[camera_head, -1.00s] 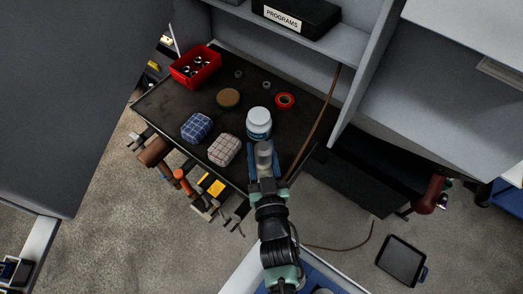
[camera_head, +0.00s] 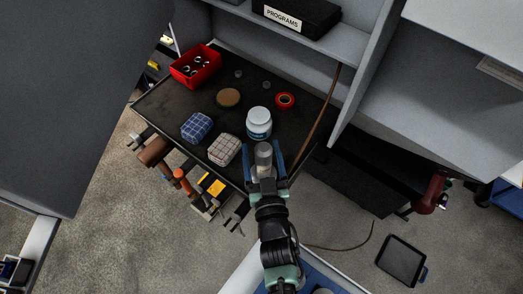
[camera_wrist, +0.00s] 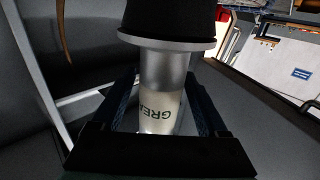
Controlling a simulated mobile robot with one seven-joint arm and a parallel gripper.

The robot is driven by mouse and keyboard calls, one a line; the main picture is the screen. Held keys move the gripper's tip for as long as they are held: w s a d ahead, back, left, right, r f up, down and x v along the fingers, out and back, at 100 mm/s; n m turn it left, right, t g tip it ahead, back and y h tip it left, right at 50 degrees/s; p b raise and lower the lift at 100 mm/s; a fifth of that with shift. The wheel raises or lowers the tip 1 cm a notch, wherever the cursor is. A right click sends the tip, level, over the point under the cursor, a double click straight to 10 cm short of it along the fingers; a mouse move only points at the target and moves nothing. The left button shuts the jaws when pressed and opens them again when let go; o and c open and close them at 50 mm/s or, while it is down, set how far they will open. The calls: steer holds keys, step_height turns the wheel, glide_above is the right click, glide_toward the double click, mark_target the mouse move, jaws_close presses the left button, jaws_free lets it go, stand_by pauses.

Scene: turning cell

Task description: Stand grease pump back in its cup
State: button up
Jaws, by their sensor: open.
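The grease pump (camera_wrist: 162,85) is a silver cylinder with a pale label whose lettering appears upside down in the wrist view. Its upper end in that view meets a grey flange and a wide black round part (camera_wrist: 170,18); I cannot tell whether this is the cup or part of the pump. In the head view the grey pump (camera_head: 263,156) is near the table's front edge, in front of the white jar. My gripper (camera_head: 264,160) is open, its blue fingers on either side of the pump with gaps visible. The pump's other end is hidden by my gripper.
The dark table (camera_head: 178,105) holds a white jar (camera_head: 258,123), two cloth bundles, a red tape roll (camera_head: 285,101), a brown round pad (camera_head: 228,98) and a red bin (camera_head: 195,66). Tools hang along its front edge. A brown cable (camera_head: 322,115) runs at the right.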

mark_target(264, 171)
steer(key=s, duration=0.2)
steer(key=s+b, duration=0.1)
steer(key=s, duration=0.1)
steer(key=s+d+b, duration=0.1)
steer(key=s, duration=0.1)
steer(key=shift+s+d, duration=0.1)
steer(key=shift+s, duration=0.3)
steer(key=shift+s+r, duration=0.1)
steer(key=shift+s, duration=0.25)
